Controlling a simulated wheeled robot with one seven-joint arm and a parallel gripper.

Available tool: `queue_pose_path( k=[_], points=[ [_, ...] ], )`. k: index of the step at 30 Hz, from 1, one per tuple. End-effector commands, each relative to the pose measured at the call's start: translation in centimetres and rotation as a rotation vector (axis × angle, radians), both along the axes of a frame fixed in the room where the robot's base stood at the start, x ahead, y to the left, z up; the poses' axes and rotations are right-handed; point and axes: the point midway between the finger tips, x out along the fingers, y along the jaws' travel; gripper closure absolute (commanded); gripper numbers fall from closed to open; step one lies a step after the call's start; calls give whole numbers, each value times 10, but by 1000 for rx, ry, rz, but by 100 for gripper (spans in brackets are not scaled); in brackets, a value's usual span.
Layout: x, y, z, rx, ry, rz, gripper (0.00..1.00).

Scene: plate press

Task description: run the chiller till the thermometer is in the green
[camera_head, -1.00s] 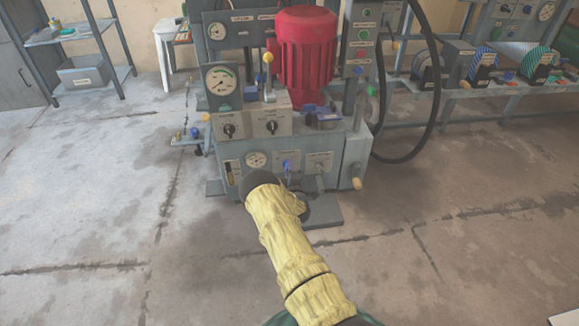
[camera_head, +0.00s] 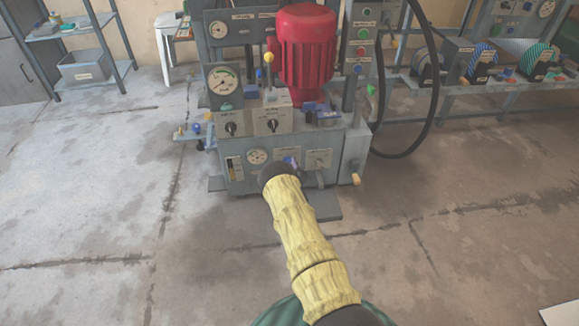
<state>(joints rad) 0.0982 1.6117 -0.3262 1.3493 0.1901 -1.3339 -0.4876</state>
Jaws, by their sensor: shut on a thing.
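The machine (camera_head: 345,150) with a red motor (camera_head: 306,50) stands ahead. A large white dial (camera_head: 222,80) with some green on its scale is at its left; I cannot read its needle or label. A smaller dial (camera_head: 257,156) is on the lower front, and another (camera_head: 217,30) is on the upper panel. I cannot tell which is the thermometer. A blue handle (camera_head: 291,161) shows on the lower front. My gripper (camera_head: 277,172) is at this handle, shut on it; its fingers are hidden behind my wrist.
Two black knobs (camera_head: 231,128) are on the box above, with a yellow-knobbed lever (camera_head: 268,62) behind. A button column (camera_head: 362,50) is right of the motor. A black hose (camera_head: 432,100) loops at the right. A shelf (camera_head: 75,40) stands back left.

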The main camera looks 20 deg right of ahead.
Motion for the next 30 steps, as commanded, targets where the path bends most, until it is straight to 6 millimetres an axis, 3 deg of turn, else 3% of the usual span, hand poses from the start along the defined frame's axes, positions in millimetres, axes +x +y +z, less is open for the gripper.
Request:
queue_pose_path(
  k=[10,11,14,24,30],
  points=[
    [-1,1,-2,8,1,-1,82],
    [-1,1,-2,8,1,-1,55],
    [0,1,-1,7,1,0,37],
    [-2,1,0,4,1,-1,37],
    [-22,7,2,5,3,-1,37]
  ],
)
